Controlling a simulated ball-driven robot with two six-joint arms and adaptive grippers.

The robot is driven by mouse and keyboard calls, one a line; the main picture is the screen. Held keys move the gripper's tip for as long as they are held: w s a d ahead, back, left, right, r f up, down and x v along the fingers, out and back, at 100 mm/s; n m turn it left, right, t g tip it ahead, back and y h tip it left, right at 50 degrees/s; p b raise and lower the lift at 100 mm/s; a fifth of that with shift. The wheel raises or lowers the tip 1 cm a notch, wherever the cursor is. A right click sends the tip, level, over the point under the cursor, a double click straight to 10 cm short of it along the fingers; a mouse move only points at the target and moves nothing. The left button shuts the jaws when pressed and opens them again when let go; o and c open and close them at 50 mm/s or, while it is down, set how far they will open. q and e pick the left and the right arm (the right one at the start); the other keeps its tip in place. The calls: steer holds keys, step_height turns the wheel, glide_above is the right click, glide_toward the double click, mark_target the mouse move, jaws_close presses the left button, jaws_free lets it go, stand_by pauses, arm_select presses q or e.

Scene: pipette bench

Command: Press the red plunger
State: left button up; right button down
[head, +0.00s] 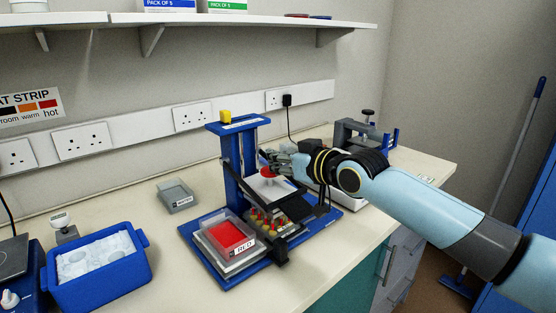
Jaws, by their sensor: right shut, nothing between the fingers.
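The red plunger (267,172) shows as a small red knob on the blue pipette stand (231,165). It sits above a white body (268,188) in the middle of the stand. My right gripper (272,158) is shut and empty. Its fingertips are just above and beside the red plunger, and I cannot tell whether they touch it. On the stand's base are a tray of red liquid (230,236) labelled RED and a rack of several small tubes (263,222). My left gripper is not in view.
A blue tub of ice (143,271) stands at the front left. A small grey tray (177,201) lies left of the stand. A grey and blue device (362,135) stands behind my right arm. The bench around the grey tray is clear.

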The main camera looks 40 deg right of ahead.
steer(key=shift+f, duration=0.15)
step_height(320, 180, down, 3)
steer(key=shift+r+b, duration=0.2)
steer(key=shift+b, duration=0.8)
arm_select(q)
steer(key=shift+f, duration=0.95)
arm_select(e)
steer(key=shift+r, duration=0.1)
steer(key=shift+r+p, duration=0.5)
steer(key=shift+p, duration=0.1)
step_height(320, 180, up, 3)
steer(key=p, duration=0.2)
steer(key=shift+w+r+p, duration=0.1)
steer(key=shift+p, duration=0.25)
steer(key=v, duration=0.3)
steer(key=shift+s, duration=0.4)
arm_select(q)
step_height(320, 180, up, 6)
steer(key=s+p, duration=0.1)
steer(key=p, duration=0.1)
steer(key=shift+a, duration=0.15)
arm_select(e)
steer(key=v, duration=0.6)
steer(key=shift+s, duration=0.2)
